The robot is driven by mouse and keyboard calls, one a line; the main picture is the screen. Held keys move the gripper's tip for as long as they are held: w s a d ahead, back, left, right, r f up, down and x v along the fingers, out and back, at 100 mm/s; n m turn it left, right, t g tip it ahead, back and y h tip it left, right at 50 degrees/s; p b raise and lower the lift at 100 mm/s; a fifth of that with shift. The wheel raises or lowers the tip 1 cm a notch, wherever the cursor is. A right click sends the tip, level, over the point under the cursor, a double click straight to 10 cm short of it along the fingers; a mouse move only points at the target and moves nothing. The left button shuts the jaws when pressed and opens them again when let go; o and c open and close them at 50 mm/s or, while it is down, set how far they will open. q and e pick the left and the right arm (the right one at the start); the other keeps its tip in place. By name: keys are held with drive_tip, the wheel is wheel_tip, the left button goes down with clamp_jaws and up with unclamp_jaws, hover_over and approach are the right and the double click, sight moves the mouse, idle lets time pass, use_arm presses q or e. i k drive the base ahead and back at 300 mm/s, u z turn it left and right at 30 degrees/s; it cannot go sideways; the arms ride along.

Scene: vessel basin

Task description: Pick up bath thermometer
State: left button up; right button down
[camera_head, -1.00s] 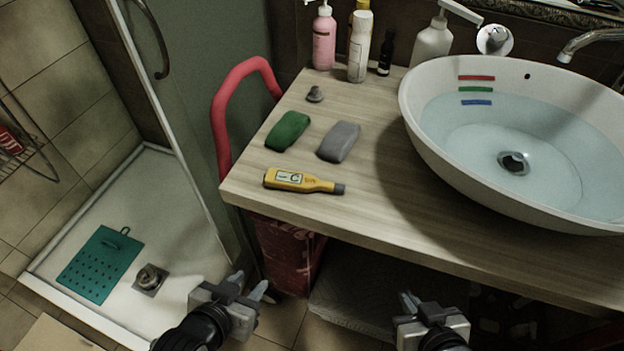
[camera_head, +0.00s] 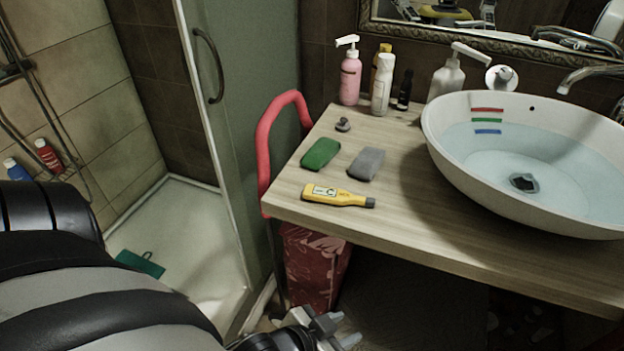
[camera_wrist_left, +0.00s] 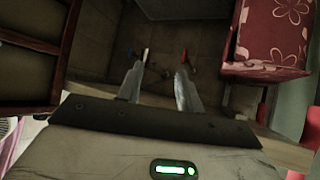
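The bath thermometer (camera_head: 338,195) is yellow with a pale label and a dark tip. It lies flat near the front left edge of the wooden counter (camera_head: 420,222), in front of a green and a grey block. My left gripper (camera_head: 336,330) is at the bottom of the head view, below the counter and apart from the thermometer. In the left wrist view its two fingers (camera_wrist_left: 160,88) stand apart with nothing between them. The thermometer cannot be made out in the wrist view. My right gripper does not show.
A green block (camera_head: 321,153) and a grey block (camera_head: 366,163) lie just behind the thermometer. A white basin (camera_head: 450,160) holds water at the right. Bottles, including a pink one (camera_head: 350,78), stand at the back. A red rail (camera_head: 266,140) curves beside the counter's left edge.

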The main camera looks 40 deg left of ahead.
sight(328, 195)
drive_tip(key=z, duration=0.9)
drive_tip(key=k, duration=0.2)
drive_tip(key=u, duration=1.55)
